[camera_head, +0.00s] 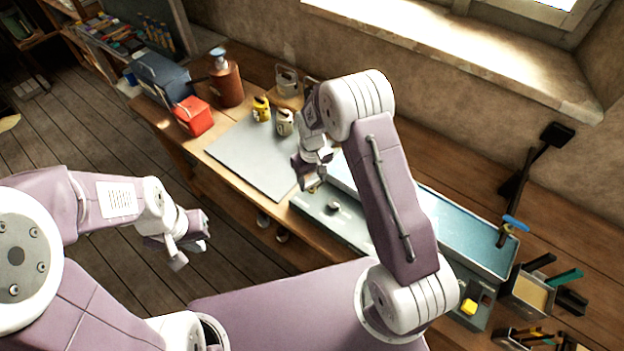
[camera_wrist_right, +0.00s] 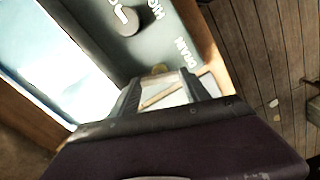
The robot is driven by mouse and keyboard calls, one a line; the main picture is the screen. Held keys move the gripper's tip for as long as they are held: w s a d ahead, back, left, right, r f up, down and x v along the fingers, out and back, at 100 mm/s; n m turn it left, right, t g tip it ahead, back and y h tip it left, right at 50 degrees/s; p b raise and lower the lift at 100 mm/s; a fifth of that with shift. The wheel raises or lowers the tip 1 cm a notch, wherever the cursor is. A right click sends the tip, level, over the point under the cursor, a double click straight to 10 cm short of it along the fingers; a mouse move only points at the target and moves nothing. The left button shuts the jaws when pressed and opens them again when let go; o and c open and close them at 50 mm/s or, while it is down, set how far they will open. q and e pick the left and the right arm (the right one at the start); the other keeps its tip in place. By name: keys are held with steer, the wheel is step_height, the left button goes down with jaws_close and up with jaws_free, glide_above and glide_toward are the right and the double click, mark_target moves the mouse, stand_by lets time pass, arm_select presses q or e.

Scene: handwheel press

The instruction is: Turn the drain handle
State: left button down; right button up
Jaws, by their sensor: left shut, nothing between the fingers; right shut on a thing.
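The grey machine panel (camera_wrist_right: 150,45) has a DRAIN label and a round dark knob (camera_wrist_right: 124,20) in the right wrist view. A small brass drain handle (camera_wrist_right: 159,69) shows beside the label, between my right fingertips, and is mostly hidden by them. My right gripper (camera_wrist_right: 165,88) is shut on it. In the head view my right gripper (camera_head: 311,184) is at the left end of the machine, with the handle largely covered. My left gripper (camera_head: 188,250) is shut and empty, over the floor left of the bench, away from the machine.
The machine's blue-topped trough (camera_head: 465,235) runs right along the bench. Tool bins (camera_head: 530,292) are at the right.

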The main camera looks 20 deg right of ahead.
mark_target(312, 182)
steer(key=shift+n, duration=2.2)
steer(key=o, duration=1.4)
step_height(312, 182, up, 9)
steer(key=shift+r+b, duration=0.1)
steer(key=shift+b, duration=0.8)
